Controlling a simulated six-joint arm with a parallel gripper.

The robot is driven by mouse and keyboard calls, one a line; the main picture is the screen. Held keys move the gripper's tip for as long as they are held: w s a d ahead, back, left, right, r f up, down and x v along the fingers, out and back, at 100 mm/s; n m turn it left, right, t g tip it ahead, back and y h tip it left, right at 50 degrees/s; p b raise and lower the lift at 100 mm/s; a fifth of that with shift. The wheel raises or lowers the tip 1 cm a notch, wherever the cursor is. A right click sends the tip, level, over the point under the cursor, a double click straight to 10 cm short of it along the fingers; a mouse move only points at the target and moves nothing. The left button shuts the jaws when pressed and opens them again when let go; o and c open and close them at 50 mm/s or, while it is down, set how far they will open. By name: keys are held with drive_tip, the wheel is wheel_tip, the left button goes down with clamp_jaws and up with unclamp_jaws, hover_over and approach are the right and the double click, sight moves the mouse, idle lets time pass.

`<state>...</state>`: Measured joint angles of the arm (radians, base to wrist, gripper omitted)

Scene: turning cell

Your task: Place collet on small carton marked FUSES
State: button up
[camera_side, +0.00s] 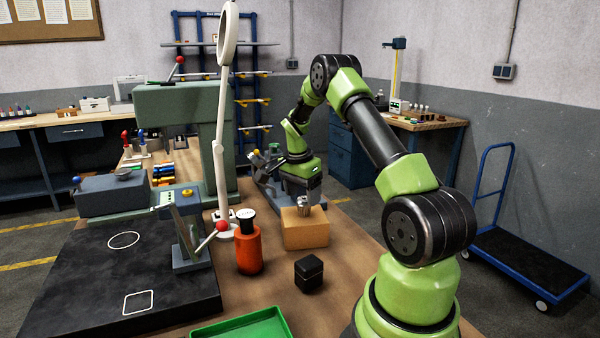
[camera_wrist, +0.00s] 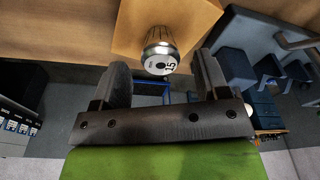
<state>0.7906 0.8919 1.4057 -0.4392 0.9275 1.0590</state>
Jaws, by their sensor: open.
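The collet (camera_wrist: 160,57) is a small silvery metal piece with a dark end face marked 15. It stands on the small tan carton (camera_side: 305,233), and in the side view the collet (camera_side: 304,204) is a small grey shape at the carton's top. The carton also shows behind the collet in the wrist view (camera_wrist: 190,18). No FUSES lettering is readable. My gripper (camera_wrist: 163,66) is open, with a finger to each side of the collet and a visible gap to both. In the side view my gripper (camera_side: 303,197) is right above the carton, partly hiding the collet.
A green tray (camera_side: 245,327) lies at the front edge. A dark surface plate (camera_side: 110,270) is left.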

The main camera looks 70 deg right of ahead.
sight(299, 202)
drive_tip(key=r, duration=0.5)
drive_tip(key=a+r, duration=0.1)
drive_tip(key=r, duration=0.1)
drive_tip(key=shift+w+r, duration=0.25)
drive_tip(key=shift+r, duration=0.05)
drive_tip(key=a+r+n+t, duration=0.4)
drive_tip(key=a+r+n, duration=0.6)
drive_tip(key=a, duration=0.8)
drive_tip(key=s+a+r+n+t+y, duration=0.2)
drive_tip(key=s+a+n, duration=0.6)
drive_tip(key=s+a, duration=0.4)
drive_tip(key=shift+a+r+t+y, duration=0.15)
drive_tip(key=shift+a+t+y, duration=0.6)
drive_tip(key=shift+t, duration=0.25)
